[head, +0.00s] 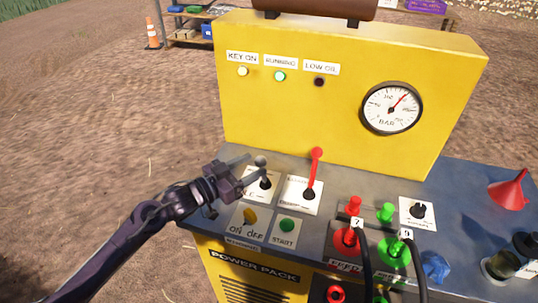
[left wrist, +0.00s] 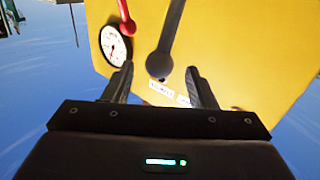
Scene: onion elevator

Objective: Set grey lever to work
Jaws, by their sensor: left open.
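The grey lever (head: 264,182) stands up from a white plate on the top of the yellow power pack, with a dark round knob at its top. The plate's lettering is partly hidden by my gripper. My left gripper (head: 257,166) reaches in from the left, open, with its fingers around the knob. In the left wrist view the grey lever (left wrist: 172,38) shows between the two open fingertips (left wrist: 162,82), with a gap on both sides. My right gripper is not in view.
A red lever (head: 314,172) stands close to the right of the grey one. The yellow key switch (head: 250,216) and green start button (head: 287,225) lie in front. The yellow panel (head: 335,110) with lamps and gauge rises behind.

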